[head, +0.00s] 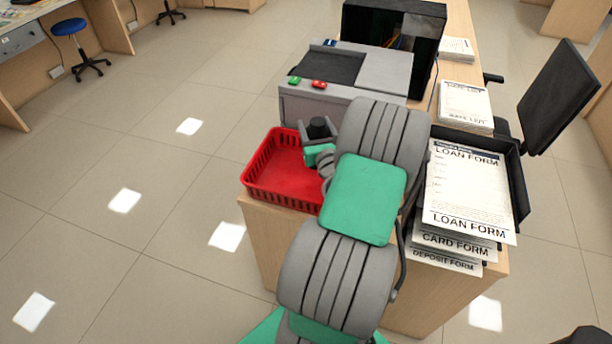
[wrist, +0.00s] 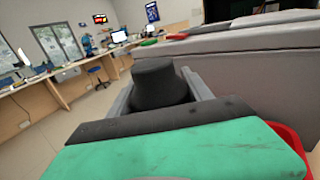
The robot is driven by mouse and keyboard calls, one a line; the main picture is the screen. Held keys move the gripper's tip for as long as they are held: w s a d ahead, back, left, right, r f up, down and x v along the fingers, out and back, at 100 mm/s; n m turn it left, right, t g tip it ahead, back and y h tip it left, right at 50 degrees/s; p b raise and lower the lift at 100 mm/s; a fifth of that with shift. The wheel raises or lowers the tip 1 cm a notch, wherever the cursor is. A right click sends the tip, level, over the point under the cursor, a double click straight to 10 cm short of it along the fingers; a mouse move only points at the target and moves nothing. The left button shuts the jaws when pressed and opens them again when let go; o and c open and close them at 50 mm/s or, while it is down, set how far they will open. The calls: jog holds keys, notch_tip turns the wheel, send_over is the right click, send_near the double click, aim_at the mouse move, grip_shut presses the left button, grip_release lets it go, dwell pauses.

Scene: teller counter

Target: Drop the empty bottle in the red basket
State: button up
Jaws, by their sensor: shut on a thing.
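The red basket (head: 283,178) is a slatted plastic box at the near left corner of the counter; in the head view its visible inside looks empty. A sliver of its red rim shows at the right in the wrist view (wrist: 300,150). My gripper (head: 320,130) is over the basket's right back part. It is shut on a dark, round-topped thing, the bottle (wrist: 159,82), which stands between the fingers. Only its dark top shows; its lower part is hidden by my gripper. My arm covers the basket's right side.
A grey machine (head: 300,102) with green and red buttons stands just behind the basket. Black trays with loan forms (head: 465,190) lie to the right, and more paper stacks (head: 465,105) behind. A black monitor (head: 560,97) is at the far right. Open floor lies left of the counter.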

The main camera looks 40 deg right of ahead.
notch_tip(320, 180, down, 6)
jog(key=b, duration=0.6)
jog(key=shift+r, duration=0.1)
jog(key=o, duration=1.8)
jog(key=shift+a, duration=0.1)
jog(key=shift+s+a, duration=0.15)
jog(key=shift+s, duration=0.2)
jog(key=b+v, duration=0.1)
jog(key=v, duration=0.6)
